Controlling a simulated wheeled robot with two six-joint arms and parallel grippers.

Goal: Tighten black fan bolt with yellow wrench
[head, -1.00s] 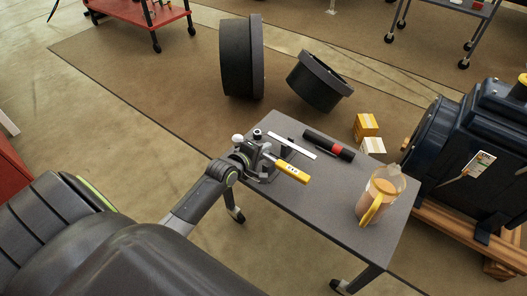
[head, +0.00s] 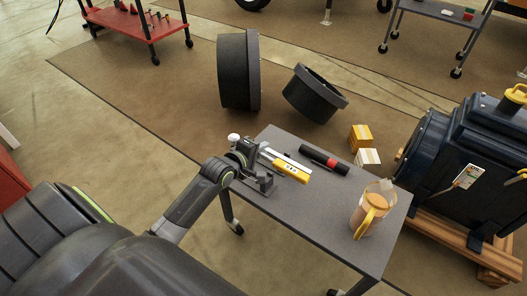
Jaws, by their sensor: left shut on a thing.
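The yellow wrench (head: 291,173) has a yellow handle with dark marks and points right and slightly down over the grey table's left part. My left gripper (head: 263,163) is shut on it near its left end. The jaws hide part of the wrench, and I cannot tell how far it is above the tabletop. I cannot make out the black fan bolt. My right gripper is not in view.
The grey table (head: 330,222) holds a black cylinder with a red band (head: 323,160) and a jug with a yellow handle (head: 371,210). A dark blue motor (head: 465,150) stands on a wooden pallet (head: 455,240) at right.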

